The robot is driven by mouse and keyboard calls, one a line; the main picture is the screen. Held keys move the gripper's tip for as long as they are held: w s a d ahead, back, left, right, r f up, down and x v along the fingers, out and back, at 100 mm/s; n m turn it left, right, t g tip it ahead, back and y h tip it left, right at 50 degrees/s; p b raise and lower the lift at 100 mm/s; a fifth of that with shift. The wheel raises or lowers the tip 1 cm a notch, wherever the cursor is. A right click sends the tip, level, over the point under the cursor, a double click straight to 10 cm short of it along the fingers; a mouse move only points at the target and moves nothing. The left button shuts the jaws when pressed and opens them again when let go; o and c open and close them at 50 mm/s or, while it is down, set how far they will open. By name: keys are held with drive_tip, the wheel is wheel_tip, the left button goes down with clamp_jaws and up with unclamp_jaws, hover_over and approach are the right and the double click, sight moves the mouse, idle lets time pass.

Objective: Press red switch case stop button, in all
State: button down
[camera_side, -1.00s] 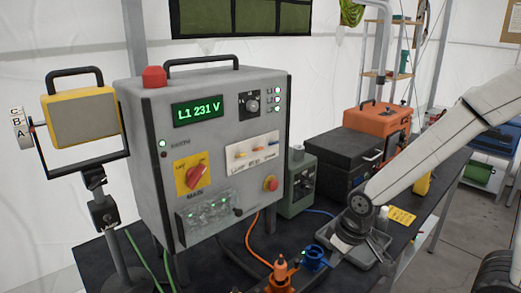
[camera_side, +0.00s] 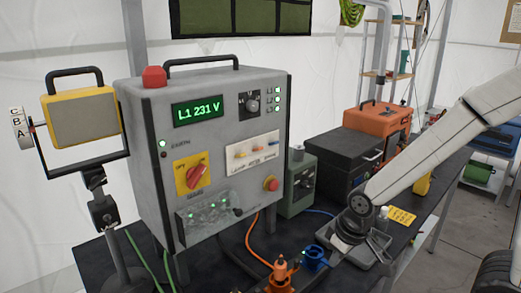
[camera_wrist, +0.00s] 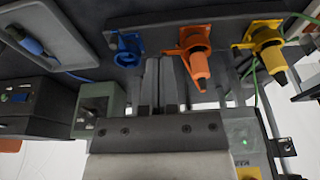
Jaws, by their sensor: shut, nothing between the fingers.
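The grey switch case (camera_side: 222,135) stands on the dark bench in the side view. Its stop button (camera_side: 271,183) is a round red knob low on the right of the front. A red rotary main switch (camera_side: 197,176) on a yellow plate sits left of it. A red dome (camera_side: 154,77) tops the case. My gripper (camera_wrist: 160,60) shows in the wrist view with its two fingers together and nothing between them, near the blue and orange connectors. The stop button cannot be made out in the wrist view.
Blue (camera_wrist: 127,50), orange (camera_wrist: 197,55) and yellow (camera_wrist: 267,47) connectors line up in the wrist view. A green box (camera_side: 297,182) and a black case (camera_side: 350,158) stand right of the switch case. A grey tray (camera_side: 378,258) lies by my arm. Cables hang below the case.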

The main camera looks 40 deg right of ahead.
sight(273, 185)
drive_tip(key=shift+w, duration=0.15)
drive_tip(key=w+d+r+n+t+h, duration=0.1)
drive_tip(key=w+d+r+n+t, duration=0.1)
drive_tip(key=w+n, duration=0.3)
drive_tip(key=w+d+r+n+t, duration=0.2)
drive_tip(key=w+d+n+t, duration=0.2)
drive_tip(key=w, duration=0.4)
drive_tip(key=shift+w+d+n+h, duration=0.2)
drive_tip(key=shift+d+n+h, duration=0.2)
drive_tip(key=shift+d+n, duration=0.15)
drive_tip(key=shift+w, duration=0.2)
drive_tip(key=w, duration=0.8)
drive_tip(key=shift+w, duration=0.2)
